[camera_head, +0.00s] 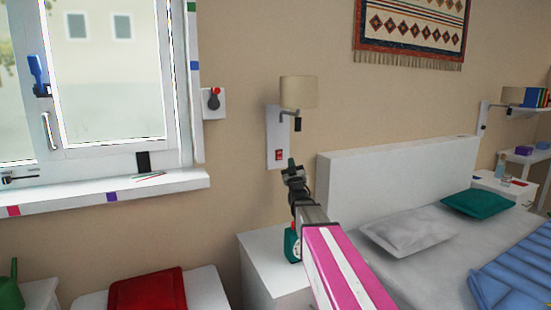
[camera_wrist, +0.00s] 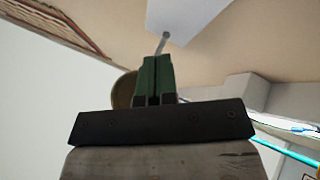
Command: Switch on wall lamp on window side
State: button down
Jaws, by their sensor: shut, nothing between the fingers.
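The wall lamp on the window side (camera_head: 298,92) has a beige shade on a white wall plate (camera_head: 274,135), between the window and the bed. A small red switch (camera_head: 278,154) sits low on the plate. My gripper (camera_head: 291,164) is shut and empty, with green fingertips. In the head view its tips appear just right of and slightly below the switch; I cannot tell whether they touch anything. In the wrist view the shut fingers (camera_wrist: 156,80) point up the picture, with a round brownish shape (camera_wrist: 124,90) partly hidden behind them.
A white nightstand (camera_head: 262,245) stands below the lamp, with a teal object (camera_head: 291,243) on it partly hidden by my arm. The white headboard (camera_head: 395,165) is close on the right. A window sill (camera_head: 100,188) juts out on the left. A second lamp (camera_head: 512,96) hangs beyond the bed.

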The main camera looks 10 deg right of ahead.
jog(key=shift+w+a, duration=0.1)
jog(key=shift+w, duration=0.15)
send_near(280, 152)
jog(key=shift+r+x, duration=0.2)
jog(key=shift+x, duration=2.15)
dwell(0.6)
jog(key=shift+w, duration=0.25)
jog(key=shift+w, duration=0.3)
dwell(0.6)
jog(key=shift+s, duration=0.2)
jog(key=shift+s, duration=0.5)
jog(key=shift+s+d, duration=0.15)
jog(key=shift+d, duration=0.1)
